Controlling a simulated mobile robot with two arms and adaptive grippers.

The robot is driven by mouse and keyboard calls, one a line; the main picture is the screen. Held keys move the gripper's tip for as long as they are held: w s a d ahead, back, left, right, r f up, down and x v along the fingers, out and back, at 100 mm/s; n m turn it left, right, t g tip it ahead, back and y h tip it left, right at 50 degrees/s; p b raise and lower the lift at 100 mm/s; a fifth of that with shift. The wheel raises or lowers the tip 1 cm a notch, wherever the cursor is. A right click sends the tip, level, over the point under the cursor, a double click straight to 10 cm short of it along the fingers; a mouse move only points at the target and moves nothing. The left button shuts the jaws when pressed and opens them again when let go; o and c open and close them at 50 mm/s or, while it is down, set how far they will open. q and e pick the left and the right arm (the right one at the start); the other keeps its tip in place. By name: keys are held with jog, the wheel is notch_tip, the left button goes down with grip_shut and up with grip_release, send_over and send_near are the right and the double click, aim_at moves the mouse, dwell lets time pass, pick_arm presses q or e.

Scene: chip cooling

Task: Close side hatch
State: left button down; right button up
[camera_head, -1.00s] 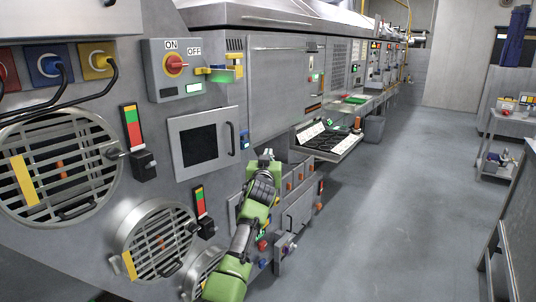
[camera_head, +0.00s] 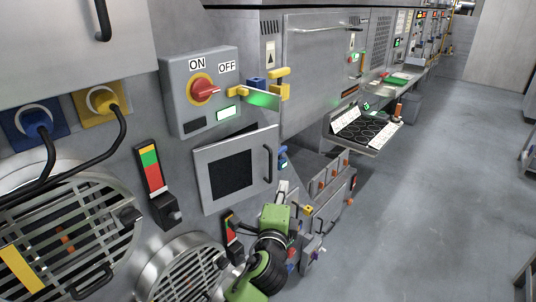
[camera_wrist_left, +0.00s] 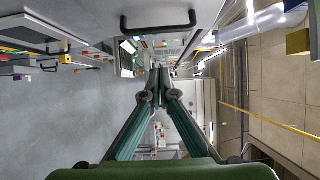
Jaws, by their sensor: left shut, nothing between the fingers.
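The side hatch, which I take to be the square grey door (camera_head: 203,178) with a dark window and a black handle on its right side, is on the machine wall below the ON/OFF box. I cannot tell whether it is fully flush with the wall. My left gripper (camera_head: 283,188) is just right of and below the hatch in the head view, with its green arm coming up from below. In the left wrist view its fingers (camera_wrist_left: 158,72) meet at the tips and hold nothing. A black handle (camera_wrist_left: 160,24) on a grey panel shows above them, apart from the fingers. My right gripper is out of view.
The ON/OFF box (camera_head: 200,92) with a red knob and a yellow latch part (camera_head: 280,84) stand out above the hatch. Round grilled covers (camera_head: 185,268) are below left. A tray (camera_head: 366,130) juts out farther along. The floor (camera_head: 425,210) at right is clear.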

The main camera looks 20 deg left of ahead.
aim_at(275, 159)
pick_arm(q)
jog(key=shift+n+y, duration=0.4)
jog(key=shift+y, duration=0.2)
jog(key=a+x, duration=0.1)
jog(key=x, duration=0.3)
jog(key=a+x, duration=0.1)
jog(key=x, duration=0.4)
jog(key=p+x, duration=0.1)
jog(key=x, duration=0.3)
jog(key=shift+s+a+f, duration=0.15)
jog(key=shift+a+f, duration=0.2)
jog(key=shift+a, duration=0.1)
jog(key=shift+a+b, duration=0.2)
jog(key=shift+b, duration=0.15)
jog(key=shift+w+a+r+y, duration=0.1)
jog(key=shift+w+y, duration=0.2)
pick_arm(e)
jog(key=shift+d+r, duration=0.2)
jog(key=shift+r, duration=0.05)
pick_arm(q)
jog(key=shift+s+r, duration=0.1)
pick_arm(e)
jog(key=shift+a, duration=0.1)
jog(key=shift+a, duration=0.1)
